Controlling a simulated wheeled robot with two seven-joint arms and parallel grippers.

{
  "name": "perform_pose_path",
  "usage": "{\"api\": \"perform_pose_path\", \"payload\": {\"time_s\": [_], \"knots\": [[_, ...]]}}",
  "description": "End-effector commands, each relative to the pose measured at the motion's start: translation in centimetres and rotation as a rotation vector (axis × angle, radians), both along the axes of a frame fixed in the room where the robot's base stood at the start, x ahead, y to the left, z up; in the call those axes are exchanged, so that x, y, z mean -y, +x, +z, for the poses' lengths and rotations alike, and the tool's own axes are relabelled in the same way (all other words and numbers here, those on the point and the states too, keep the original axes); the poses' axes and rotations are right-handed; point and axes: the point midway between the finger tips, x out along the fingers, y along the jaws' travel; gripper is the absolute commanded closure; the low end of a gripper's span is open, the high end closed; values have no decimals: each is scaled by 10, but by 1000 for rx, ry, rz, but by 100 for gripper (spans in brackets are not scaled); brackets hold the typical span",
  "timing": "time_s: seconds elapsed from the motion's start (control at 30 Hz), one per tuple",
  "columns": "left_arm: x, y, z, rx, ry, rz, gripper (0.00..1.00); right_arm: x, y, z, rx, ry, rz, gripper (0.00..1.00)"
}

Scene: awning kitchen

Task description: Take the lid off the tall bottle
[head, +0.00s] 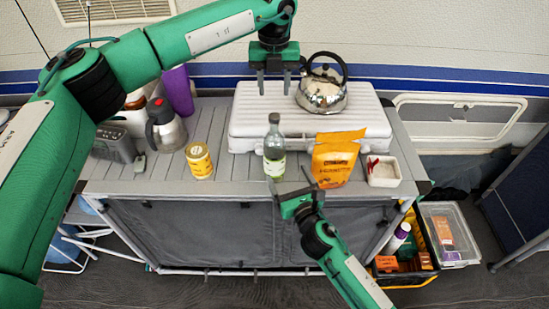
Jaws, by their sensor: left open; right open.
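The tall bottle (274,150) stands upright near the front edge of the grey slatted table. It is clear with a pale label, and its dark grey lid (274,118) is on top. My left gripper (274,88) is open and empty, pointing down above the lid with a gap between them. My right gripper (294,190) is open and empty, low at the table's front edge, just below and to the right of the bottle's base.
A yellow jar (200,160) stands left of the bottle. An orange bag (335,160) and a small white tray (383,172) stand to the right. Behind are a white case (250,115) and a steel kettle (321,93). A steel jug (165,127) stands at left.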

Motion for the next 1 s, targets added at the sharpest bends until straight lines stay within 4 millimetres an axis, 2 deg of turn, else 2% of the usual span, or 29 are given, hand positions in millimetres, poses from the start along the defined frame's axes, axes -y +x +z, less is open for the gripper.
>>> {"api": "perform_pose_path", "payload": {"time_s": [0.6, 0.8, 1.0], "knots": [[1, -1, -1, -2, -6, -3, 55, -37, 103, 1, -2, 6, -3, 15], [1, -1, -1, -2, -6, -3, 55, -43, 121, 0, -3, 5, -3, 15], [1, -1, -1, -2, -6, -3, 55, -45, 125, 0, -3, 5, -2, 15]]}}
